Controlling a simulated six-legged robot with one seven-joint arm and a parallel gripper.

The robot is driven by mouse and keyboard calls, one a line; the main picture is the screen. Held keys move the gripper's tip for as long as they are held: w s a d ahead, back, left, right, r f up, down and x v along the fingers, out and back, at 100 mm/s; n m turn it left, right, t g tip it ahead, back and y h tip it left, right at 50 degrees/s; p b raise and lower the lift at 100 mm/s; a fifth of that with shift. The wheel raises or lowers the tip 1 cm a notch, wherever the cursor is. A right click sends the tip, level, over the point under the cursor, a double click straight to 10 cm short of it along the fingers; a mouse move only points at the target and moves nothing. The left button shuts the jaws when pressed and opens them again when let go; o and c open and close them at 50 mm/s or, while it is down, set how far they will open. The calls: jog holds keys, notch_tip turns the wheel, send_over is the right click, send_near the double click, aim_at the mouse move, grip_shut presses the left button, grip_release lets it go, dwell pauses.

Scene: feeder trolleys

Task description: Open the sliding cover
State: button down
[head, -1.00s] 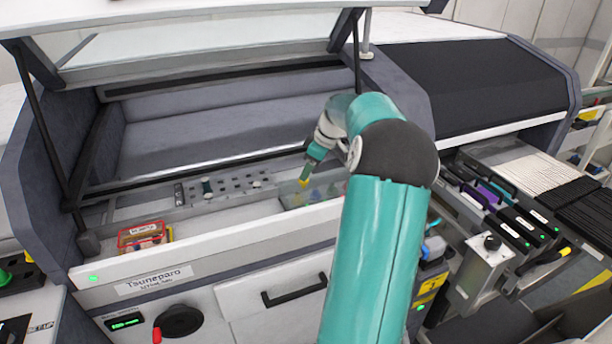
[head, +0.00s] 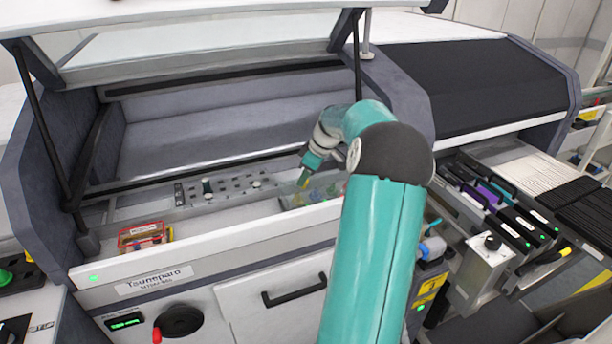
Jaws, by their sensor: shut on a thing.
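A shallow clear-topped bin (head: 328,190) with small coloured items inside is set in the machine's front ledge, right of a grey perforated plate. Its see-through sliding cover is hard to make out, and its right end is hidden behind my arm. My gripper (head: 303,180), with a yellow tip, reaches down at the bin's left rear part in the head view. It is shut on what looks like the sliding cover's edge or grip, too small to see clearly.
The grey perforated plate (head: 228,187) with knobs lies left of the bin. A red-framed box (head: 145,236) stands on the front ledge. Feeder drawers (head: 500,200) are at right.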

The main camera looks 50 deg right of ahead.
jog(key=w+a, duration=0.6)
jog(key=a, duration=0.5)
jog(key=w+a, duration=0.7)
jog(key=a, duration=0.5)
jog(key=shift+w, duration=0.3)
jog(key=c, duration=1.1)
grip_release()
jog(key=v, duration=1.3)
jog(key=shift+r, duration=0.4)
jog(key=shift+s, duration=0.1)
